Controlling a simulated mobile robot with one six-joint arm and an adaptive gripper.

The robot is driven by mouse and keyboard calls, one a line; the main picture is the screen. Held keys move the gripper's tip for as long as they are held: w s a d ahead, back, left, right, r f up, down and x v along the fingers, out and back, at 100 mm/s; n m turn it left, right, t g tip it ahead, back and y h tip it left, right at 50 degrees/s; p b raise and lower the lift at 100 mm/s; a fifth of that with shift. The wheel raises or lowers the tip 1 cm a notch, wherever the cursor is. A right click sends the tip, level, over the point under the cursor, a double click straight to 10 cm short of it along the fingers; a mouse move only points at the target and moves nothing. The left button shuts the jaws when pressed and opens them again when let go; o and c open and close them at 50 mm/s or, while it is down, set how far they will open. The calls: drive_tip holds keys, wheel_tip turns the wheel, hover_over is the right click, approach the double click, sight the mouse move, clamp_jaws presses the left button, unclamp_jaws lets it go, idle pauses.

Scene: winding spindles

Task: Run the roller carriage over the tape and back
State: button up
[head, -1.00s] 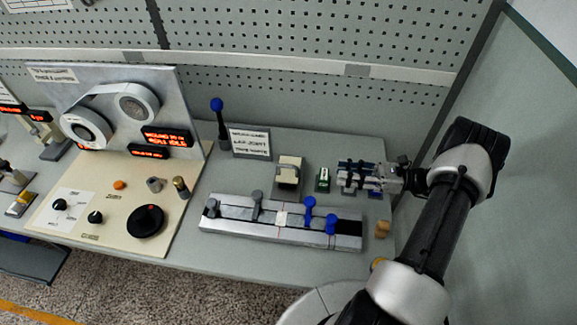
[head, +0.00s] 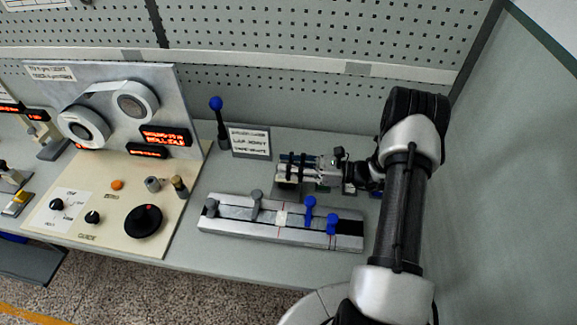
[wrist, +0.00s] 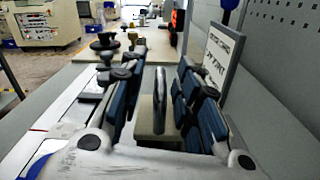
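A cream block with an upright grey handle (wrist: 160,98), which looks like the roller carriage, stands on the bench. In the head view my gripper (head: 282,169) covers most of it. In the wrist view my gripper (wrist: 160,76) is open, its blue-padded fingers on either side of the handle with gaps on both sides. The splice track (head: 235,230) lies in front, a long metal bar with two grey clamps (head: 256,201) and two blue clamps (head: 310,206). A pale patch that may be the tape (head: 282,217) crosses its middle.
A sign (head: 249,141) and a blue-knobbed lever (head: 217,112) stand behind, left of my gripper. The winding panel (head: 110,215) with reels and dials takes up the left. A pegboard wall closes the back. Bench between panel and gripper is mostly clear.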

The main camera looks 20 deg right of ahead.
drive_tip(key=shift+a, duration=0.1)
drive_tip(key=shift+c, duration=0.4)
clamp_jaws()
idle(0.4)
